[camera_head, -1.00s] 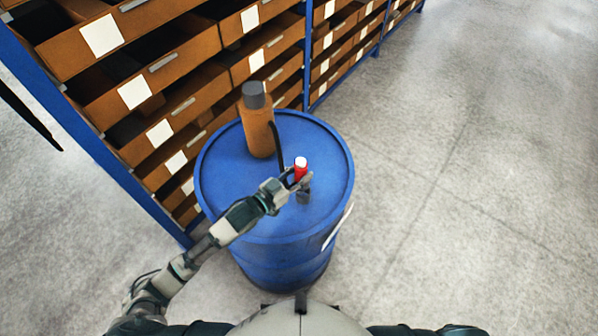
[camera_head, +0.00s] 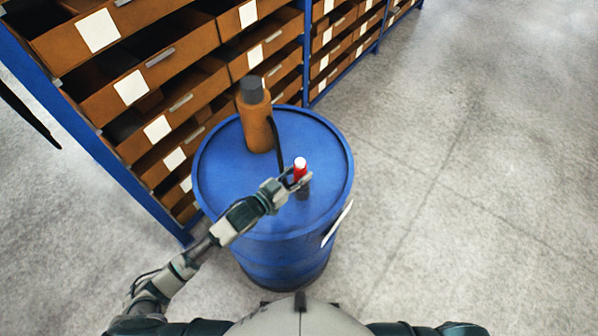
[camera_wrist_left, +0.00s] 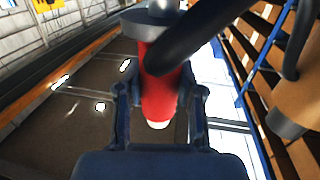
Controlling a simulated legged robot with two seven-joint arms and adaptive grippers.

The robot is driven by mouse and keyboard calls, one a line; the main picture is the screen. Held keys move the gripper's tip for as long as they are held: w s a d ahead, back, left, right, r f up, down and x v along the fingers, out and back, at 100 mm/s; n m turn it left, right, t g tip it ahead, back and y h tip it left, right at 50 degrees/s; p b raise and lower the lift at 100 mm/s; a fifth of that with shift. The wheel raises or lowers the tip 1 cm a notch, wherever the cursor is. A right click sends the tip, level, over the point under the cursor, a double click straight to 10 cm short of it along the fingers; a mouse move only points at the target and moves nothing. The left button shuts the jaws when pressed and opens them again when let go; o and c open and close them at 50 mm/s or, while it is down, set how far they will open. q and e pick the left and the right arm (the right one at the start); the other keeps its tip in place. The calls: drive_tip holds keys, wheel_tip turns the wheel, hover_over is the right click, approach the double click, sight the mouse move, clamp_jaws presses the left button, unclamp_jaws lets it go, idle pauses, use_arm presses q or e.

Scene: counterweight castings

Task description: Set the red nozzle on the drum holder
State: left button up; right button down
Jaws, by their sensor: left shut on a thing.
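The red nozzle (camera_head: 300,171) has a white tip and stands roughly upright above the blue drum's top. My left gripper (camera_head: 296,183) is shut on it, with one finger on each side in the left wrist view (camera_wrist_left: 161,100). The nozzle also shows there as a red cylinder (camera_wrist_left: 160,82). The dark grey drum holder (camera_head: 303,193) is directly below the nozzle in the head view. A grey collar shows at the nozzle's far end in the wrist view. I cannot tell whether nozzle and holder touch. My right gripper is out of view.
The blue drum (camera_head: 225,185) stands on grey floor. An orange bottle (camera_head: 257,128) with a grey cap and black hose (camera_head: 277,146) stands on its back part. A blue-framed shelf with brown bins (camera_head: 160,80) is close behind and left. Floor at right is clear.

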use_arm(q)
drive_tip(key=shift+d+f, duration=0.2)
drive_tip(key=shift+f, duration=0.2)
drive_tip(key=shift+a+f+b, duration=0.1)
drive_tip(key=shift+f+b, duration=0.45)
drive_tip(key=shift+f, duration=0.05)
drive_tip(key=o, duration=1.2)
drive_tip(key=v, duration=1.2)
drive_tip(key=shift+f, duration=0.15)
